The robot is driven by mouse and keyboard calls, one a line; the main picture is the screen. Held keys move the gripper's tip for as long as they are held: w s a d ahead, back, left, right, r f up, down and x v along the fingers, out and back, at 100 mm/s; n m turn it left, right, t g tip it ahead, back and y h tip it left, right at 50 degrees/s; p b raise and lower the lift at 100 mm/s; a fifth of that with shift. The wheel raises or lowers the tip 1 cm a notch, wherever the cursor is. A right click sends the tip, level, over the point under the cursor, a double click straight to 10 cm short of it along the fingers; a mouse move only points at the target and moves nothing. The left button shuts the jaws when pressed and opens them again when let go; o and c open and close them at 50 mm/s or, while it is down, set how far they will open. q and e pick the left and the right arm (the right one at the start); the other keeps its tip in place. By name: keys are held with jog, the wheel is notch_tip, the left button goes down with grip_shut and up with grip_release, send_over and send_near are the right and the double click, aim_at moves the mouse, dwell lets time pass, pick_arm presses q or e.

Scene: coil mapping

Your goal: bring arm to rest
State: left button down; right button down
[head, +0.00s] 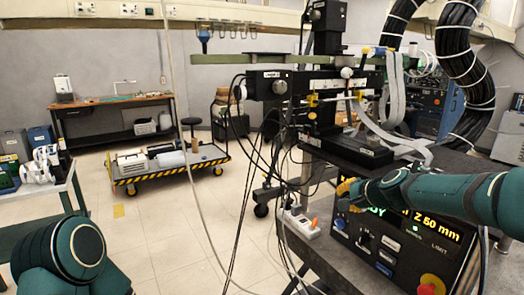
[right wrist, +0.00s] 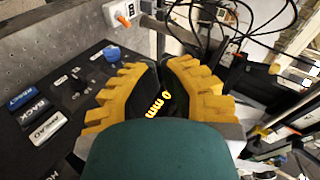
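My right arm (head: 445,195) reaches in from the right edge of the head view, dark green, across the front of the control box. My right gripper (head: 350,190) has yellow fingers and is beside the box's upper left part. In the right wrist view the fingers (right wrist: 160,66) converge and seem to meet at the tips, with nothing seen held. Yellow display digits show between them. My left arm (head: 75,255) shows as a dark green rounded link at the lower left. My left gripper is out of view.
The control box (head: 385,255) has a lit display and a red button (head: 431,284). A white power strip (head: 302,222) lies beside it. Hanging cables and a black stage assembly (head: 325,85) crowd the area. A yellow-striped cart (head: 168,163) stands on open floor behind.

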jog(key=s+a+f+n+g, duration=0.15)
jog(key=s+f, duration=0.25)
jog(key=f, duration=0.5)
jog(key=s+a+f+n+g, duration=0.1)
jog(key=s+a+f+g, duration=0.2)
jog(key=f, duration=0.6)
jog(key=s+a+f+n+g, duration=0.1)
jog(key=s+a+f+n, duration=0.1)
jog(key=s+f, duration=0.5)
jog(key=s+a+f+n+g, duration=0.1)
jog(key=s+a+f+n, duration=0.1)
jog(key=s+f, duration=0.5)
jog(key=s+a+f+n+g, duration=0.2)
jog(key=s+a+f, duration=0.2)
jog(key=s+f, duration=0.3)
jog(key=s, duration=0.5)
jog(key=shift+s+a+f+n, duration=0.25)
jog(key=shift+f+n, duration=0.1)
jog(key=shift+g, duration=0.25)
